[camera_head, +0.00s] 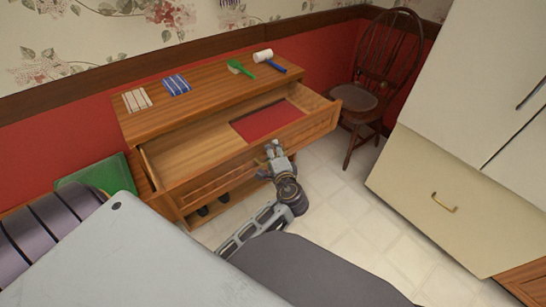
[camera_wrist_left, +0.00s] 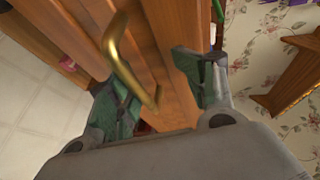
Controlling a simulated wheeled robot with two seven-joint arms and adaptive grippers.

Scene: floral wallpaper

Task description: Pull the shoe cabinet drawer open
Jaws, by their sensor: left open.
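The wooden shoe cabinet (camera_head: 215,95) stands against the red wall in the head view. Its wide drawer (camera_head: 190,155) is pulled well out, and its inside shows with a flat red patch (camera_head: 268,120) at the right. My left gripper (camera_head: 273,150) is at the middle of the drawer front. In the left wrist view a curved brass handle (camera_wrist_left: 124,60) lies between the two fingers of my left gripper (camera_wrist_left: 150,82), which are apart. I cannot tell whether a finger touches the handle. In the head view the handle is hidden behind the gripper. My right gripper is not in view.
On the cabinet top lie a striped cloth (camera_head: 137,99), a blue striped cloth (camera_head: 176,85), a green brush-like tool (camera_head: 241,69) and a white-headed mallet (camera_head: 264,56). Dark shoes (camera_head: 212,205) show below the drawer. A wooden chair (camera_head: 375,85) stands right; tiled floor (camera_head: 345,205) is clear.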

